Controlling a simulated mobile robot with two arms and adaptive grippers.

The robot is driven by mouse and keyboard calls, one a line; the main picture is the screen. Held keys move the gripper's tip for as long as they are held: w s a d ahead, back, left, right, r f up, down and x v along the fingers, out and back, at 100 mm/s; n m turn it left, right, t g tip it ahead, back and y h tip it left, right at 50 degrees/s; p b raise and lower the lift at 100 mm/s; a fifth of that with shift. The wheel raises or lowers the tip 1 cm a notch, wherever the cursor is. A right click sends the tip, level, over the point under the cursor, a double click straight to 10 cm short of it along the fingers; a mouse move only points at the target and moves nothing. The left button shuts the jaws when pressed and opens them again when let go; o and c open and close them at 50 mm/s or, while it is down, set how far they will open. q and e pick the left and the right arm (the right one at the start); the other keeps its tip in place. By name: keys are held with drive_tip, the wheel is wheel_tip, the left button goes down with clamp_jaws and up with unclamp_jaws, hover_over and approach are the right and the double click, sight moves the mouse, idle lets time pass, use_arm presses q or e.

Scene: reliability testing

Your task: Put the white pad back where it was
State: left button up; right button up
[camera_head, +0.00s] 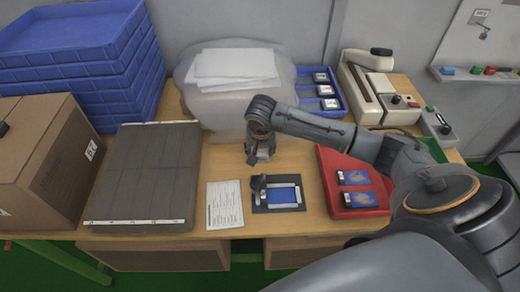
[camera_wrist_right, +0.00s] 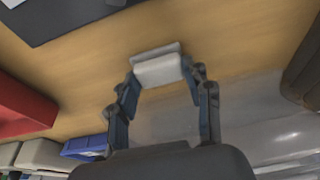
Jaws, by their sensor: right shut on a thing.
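My right gripper (camera_head: 260,158) is over the bare wood between the bulging translucent bag and the dark fixture. In the right wrist view my right gripper (camera_wrist_right: 160,80) is shut on a small white pad (camera_wrist_right: 158,70), held between its two fingertips. The pad is hard to make out in the head view. White sheets (camera_head: 235,66) lie on top of the translucent bag (camera_head: 215,108). The dark fixture (camera_head: 261,207) with a blue panel sits in front of the gripper. My left gripper is not in view.
A red tray (camera_head: 327,178) with two blue-faced items is right of the fixture. A printed sheet (camera_head: 224,204), a grey ribbed mat (camera_head: 145,175), a cardboard box (camera_head: 50,150) and stacked blue crates (camera_head: 75,60) are to the left. A blue bin (camera_head: 338,108) stands behind.

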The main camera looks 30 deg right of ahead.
drive_tip(key=o, duration=1.4)
drive_tip(key=shift+o, duration=0.2)
drive_tip(key=shift+r, duration=0.25)
drive_tip(key=b+v, duration=0.1)
drive_tip(key=v, duration=1)
drive_tip(key=shift+r+b, duration=0.3)
drive_tip(key=shift+r, duration=0.05)
